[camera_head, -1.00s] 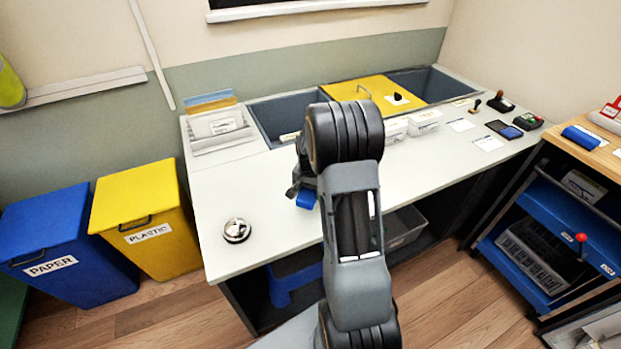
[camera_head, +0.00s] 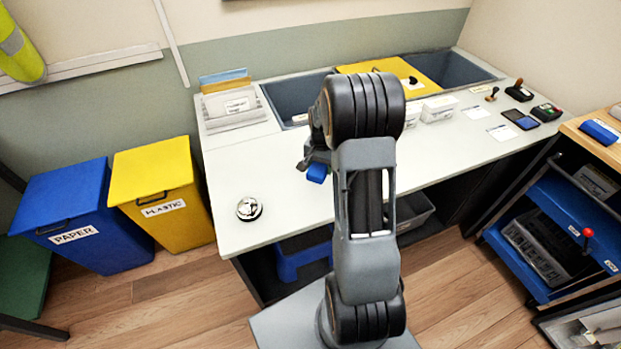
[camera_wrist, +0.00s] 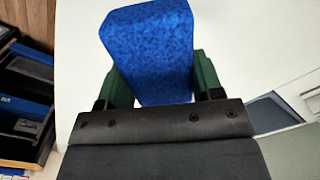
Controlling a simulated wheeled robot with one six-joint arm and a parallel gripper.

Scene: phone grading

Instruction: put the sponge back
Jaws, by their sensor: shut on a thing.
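The blue sponge (camera_wrist: 150,50) is between the two green fingers of my gripper (camera_wrist: 152,82) in the wrist view. My gripper is shut on it. In the head view only a small blue part of the sponge (camera_head: 317,173) shows below my gripper (camera_head: 314,163), over the white worktable (camera_head: 255,165). My own arm hides part of the gripper and of the table behind it. I cannot tell the exact height of the sponge above the table.
A silver bell (camera_head: 249,208) stands at the table's front left. Paper trays (camera_head: 232,106) are at the back left, a yellow lid (camera_head: 425,68) at the back. A cart (camera_head: 560,215) at the right carries a blue item (camera_head: 600,131). Blue and yellow bins (camera_head: 160,190) stand left.

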